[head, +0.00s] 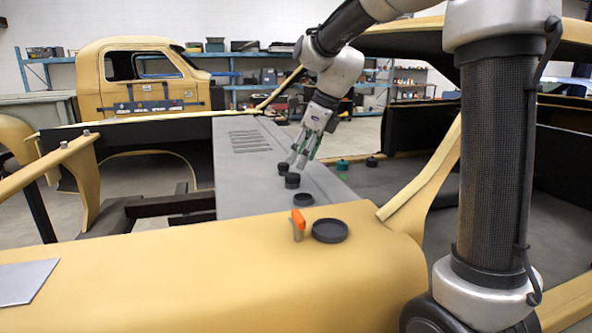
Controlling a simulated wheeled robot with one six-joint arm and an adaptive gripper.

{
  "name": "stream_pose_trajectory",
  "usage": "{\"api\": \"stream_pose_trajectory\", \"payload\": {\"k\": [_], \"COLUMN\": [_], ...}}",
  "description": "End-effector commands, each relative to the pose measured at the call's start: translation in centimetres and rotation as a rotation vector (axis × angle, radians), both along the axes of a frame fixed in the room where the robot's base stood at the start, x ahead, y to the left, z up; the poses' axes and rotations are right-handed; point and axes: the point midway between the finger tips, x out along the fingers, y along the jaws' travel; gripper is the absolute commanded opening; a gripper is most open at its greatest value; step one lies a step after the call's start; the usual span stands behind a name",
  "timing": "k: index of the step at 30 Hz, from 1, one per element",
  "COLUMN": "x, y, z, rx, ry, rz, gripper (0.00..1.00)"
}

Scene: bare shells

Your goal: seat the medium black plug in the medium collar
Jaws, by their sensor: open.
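A low ring-like piece (303,200), mid-sized in the row, looks like the medium collar. Behind it stands a taller black cylinder (292,181), with a smaller black piece (283,168) farther back. I cannot tell for sure which is the medium plug. My gripper (297,164) points down at the far end of this row, fingers apart, just above or behind the two far pieces. Nothing shows between the fingers. Contact cannot be judged.
A large black dish-like ring (329,231) and an orange-topped piece (298,224) sit nearer on the yellow body (200,280). A teal piece (342,165) and a black one (371,162) lie right of my gripper. A yellow strut (430,170) rises at right.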

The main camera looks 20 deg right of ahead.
Motion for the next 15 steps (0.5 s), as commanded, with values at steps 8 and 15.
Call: {"api": "stream_pose_trajectory", "payload": {"k": [8,15], "x": [-1.0,-1.3], "y": [-1.4,-1.7], "z": [4.4,5.2], "rx": [0.001,0.001], "ry": [-0.002,0.001], "rz": [-0.001,-0.001], "gripper": [0.62,0.62]}}
